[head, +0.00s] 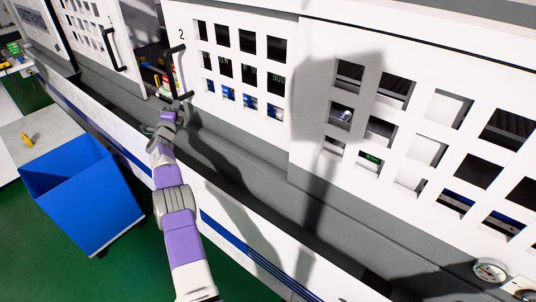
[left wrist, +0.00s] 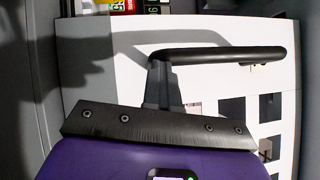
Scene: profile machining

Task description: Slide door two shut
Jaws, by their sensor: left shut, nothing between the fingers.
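Door two (head: 230,45) is a white sliding panel with rows of square windows and a "2" near its left edge. A dark opening (head: 150,55) shows between it and door one (head: 85,12). Door two's black bar handle (head: 174,62) stands at its left edge; it also crosses the left wrist view (left wrist: 225,54). My left gripper (head: 183,98) is shut and empty, at the lower end of the handle. In the left wrist view its grey fingers (left wrist: 163,85) reach up to the bar's near end; I cannot tell whether they touch. My right gripper is not in view.
Door one's black handle (head: 110,48) is left of the opening. A white panel with windows (head: 430,110) is at the right. A grey ledge (head: 240,165) runs below the doors. A blue bin (head: 85,195) stands on the green floor at the lower left.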

